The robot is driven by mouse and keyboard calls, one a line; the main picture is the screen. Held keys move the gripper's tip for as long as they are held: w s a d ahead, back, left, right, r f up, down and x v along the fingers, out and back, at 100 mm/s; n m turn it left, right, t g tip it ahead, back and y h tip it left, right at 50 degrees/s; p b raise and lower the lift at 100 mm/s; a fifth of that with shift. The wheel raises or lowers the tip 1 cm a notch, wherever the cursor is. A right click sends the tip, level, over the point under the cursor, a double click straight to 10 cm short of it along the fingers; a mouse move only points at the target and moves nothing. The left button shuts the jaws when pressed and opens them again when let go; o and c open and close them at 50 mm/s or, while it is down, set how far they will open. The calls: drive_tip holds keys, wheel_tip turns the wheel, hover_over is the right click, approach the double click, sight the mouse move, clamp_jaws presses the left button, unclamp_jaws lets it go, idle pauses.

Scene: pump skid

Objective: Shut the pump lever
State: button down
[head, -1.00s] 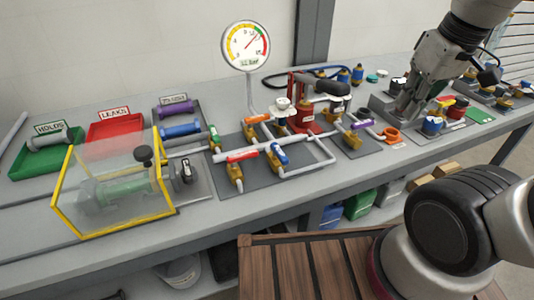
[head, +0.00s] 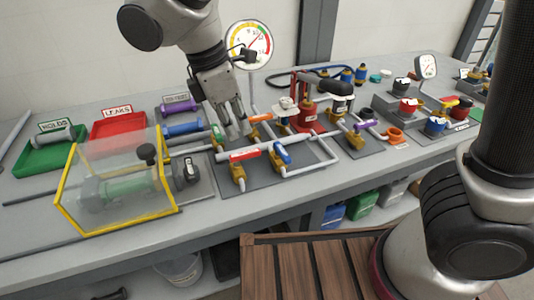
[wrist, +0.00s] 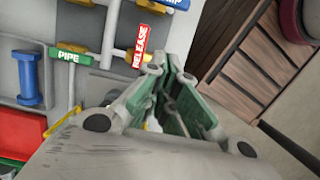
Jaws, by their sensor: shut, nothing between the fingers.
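The pump lever (head: 282,152) is a blue handle on a brass valve, on the grey plate's front part in the head view. Its blue label end shows at the top edge of the wrist view (wrist: 172,3). My gripper (head: 236,133) points down, left of and behind the pump lever, above the area between the green PIPE lever (head: 215,136) and the red RELEASE lever (head: 244,155). It is shut and empty, apart from the pump lever. The RELEASE lever (wrist: 140,46) and PIPE lever (wrist: 72,56) also show in the wrist view.
The pressure gauge (head: 250,42) stands behind my gripper, partly covered by it. The red hand pump (head: 306,112) and orange lever (head: 259,119) are close by. A clear yellow-edged guard (head: 115,187) stands left. The bench front is clear.

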sight(282, 155)
drive_tip(key=shift+f, duration=0.1)
idle(0.3)
drive_tip(key=x, duration=1)
drive_tip(key=shift+d+f, duration=0.1)
drive_tip(key=shift+d, duration=0.15)
drive_tip(key=shift+w+d+r, duration=0.1)
drive_tip(key=shift+w+d, duration=0.15)
drive_tip(key=shift+d, duration=0.35)
drive_tip(key=shift+w+d+r, duration=0.1)
drive_tip(key=shift+w+d, duration=0.1)
drive_tip(key=shift+d, duration=0.4)
drive_tip(key=shift+w+d, duration=0.2)
drive_tip(key=shift+d, duration=0.3)
